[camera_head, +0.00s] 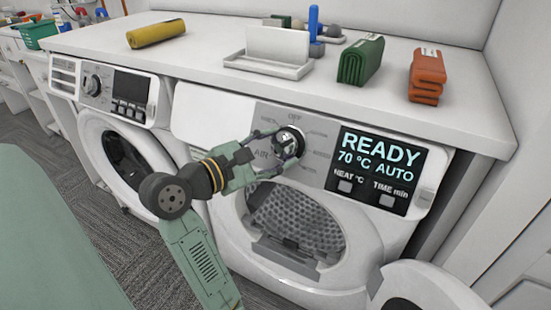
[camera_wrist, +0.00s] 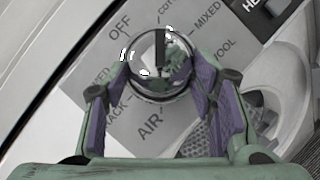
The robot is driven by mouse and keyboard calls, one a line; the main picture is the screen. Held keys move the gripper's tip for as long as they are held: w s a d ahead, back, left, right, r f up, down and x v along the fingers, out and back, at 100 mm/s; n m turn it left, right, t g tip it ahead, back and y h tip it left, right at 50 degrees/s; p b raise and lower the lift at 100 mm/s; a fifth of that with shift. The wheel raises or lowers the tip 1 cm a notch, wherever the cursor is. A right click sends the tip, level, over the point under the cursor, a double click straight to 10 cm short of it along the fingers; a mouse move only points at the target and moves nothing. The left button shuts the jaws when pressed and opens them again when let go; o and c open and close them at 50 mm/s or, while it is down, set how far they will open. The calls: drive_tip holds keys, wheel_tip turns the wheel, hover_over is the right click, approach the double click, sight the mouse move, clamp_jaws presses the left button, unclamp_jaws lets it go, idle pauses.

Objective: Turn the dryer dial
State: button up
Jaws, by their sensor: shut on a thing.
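The dryer (camera_head: 190,115) is the right-hand white machine under the counter, with its round door opening showing a perforated drum. Its dial (camera_head: 291,140) is a shiny round knob on a grey panel with printed settings around it. The dial also shows in the wrist view (camera_wrist: 160,62), with a dark mark on its face and the words OFF and AIR on opposite sides. My gripper (camera_head: 285,148) reaches it from the left, its fingers on either side of the dial. In the wrist view my gripper (camera_wrist: 160,85) is shut on the dial. The display (camera_head: 380,165) reads READY, 70 °C, AUTO.
A washer (camera_head: 120,130) stands at the left. The counter (camera_head: 205,75) above holds a yellow roll (camera_head: 156,33), a white tray (camera_head: 268,66), a green folded cloth (camera_head: 361,60) and orange folded cloths (camera_head: 427,75). An open white door (camera_head: 425,285) juts out at lower right.

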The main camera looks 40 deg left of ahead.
drive_tip(key=m+b, duration=0.2)
drive_tip(key=m+g+h+b, duration=0.1)
drive_tip(key=m+b, duration=0.1)
drive_tip(key=m+g+b, duration=0.1)
drive_tip(key=m+b, duration=0.1)
drive_tip(key=shift+a, duration=0.25)
drive_tip(key=shift+w+r+m+g+h+b, duration=0.1)
drive_tip(key=shift+r+m+g+h+b, duration=0.1)
drive_tip(key=shift+m+g+b, duration=0.45)
drive_tip(key=shift+w+r+m+g+h+b, duration=0.1)
drive_tip(key=shift+r+m+g+h+b, duration=0.15)
drive_tip(key=shift+m+b, duration=0.65)
drive_tip(key=o, duration=1.1)
drive_tip(key=shift+r, duration=0.1)
drive_tip(key=v, duration=1.2)
